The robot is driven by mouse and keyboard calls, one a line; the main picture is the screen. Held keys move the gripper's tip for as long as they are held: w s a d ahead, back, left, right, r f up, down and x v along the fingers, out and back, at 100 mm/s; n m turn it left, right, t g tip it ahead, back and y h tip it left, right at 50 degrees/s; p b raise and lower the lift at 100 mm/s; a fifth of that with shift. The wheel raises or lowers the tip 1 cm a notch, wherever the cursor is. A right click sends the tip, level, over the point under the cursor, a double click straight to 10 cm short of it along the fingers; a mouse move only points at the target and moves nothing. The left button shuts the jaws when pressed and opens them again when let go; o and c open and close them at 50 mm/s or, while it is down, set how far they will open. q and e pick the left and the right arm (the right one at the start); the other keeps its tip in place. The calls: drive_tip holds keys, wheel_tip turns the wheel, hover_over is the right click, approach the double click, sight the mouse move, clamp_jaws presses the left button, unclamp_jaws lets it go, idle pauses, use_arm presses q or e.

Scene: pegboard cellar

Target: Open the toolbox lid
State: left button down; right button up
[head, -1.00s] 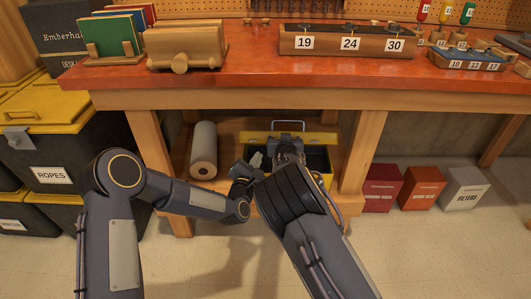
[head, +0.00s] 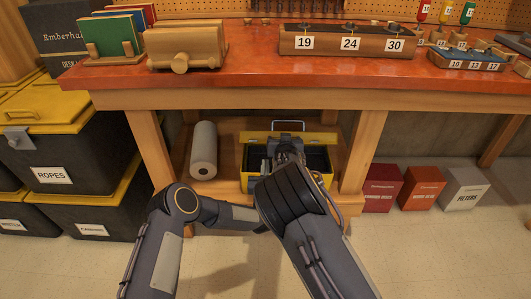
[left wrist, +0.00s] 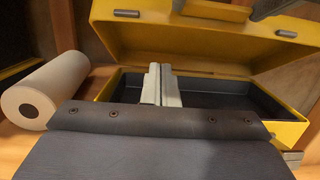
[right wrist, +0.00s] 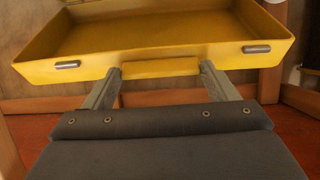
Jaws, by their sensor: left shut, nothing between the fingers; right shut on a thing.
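The yellow toolbox (head: 318,182) stands on the shelf under the workbench. Its lid (head: 255,138) is raised at the back, and the dark interior shows. The lid also shows in the left wrist view (left wrist: 200,45) and from its inner side in the right wrist view (right wrist: 150,35). My right gripper (right wrist: 160,72) is shut on the yellow tab at the lid's edge, one finger at each end. My left gripper (left wrist: 160,85) is shut and empty, its fingertips in front of the open box. In the head view my right arm hides part of the box and the left gripper.
Wooden bench legs (head: 362,150) flank the shelf. The red benchtop (head: 250,75) is above. Black bins (head: 60,165) stand at left, small boxes (head: 422,188) at right.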

use_arm(q)
drive_tip(key=w+r, duration=0.2)
drive_tip(key=w, duration=0.1)
drive_tip(key=shift+w+r, duration=0.15)
drive_tip(key=shift+r, duration=0.1)
drive_tip(key=shift+w+r, duration=0.35)
drive_tip(key=shift+r, duration=0.1)
use_arm(e)
drive_tip(key=shift+r, duration=0.15)
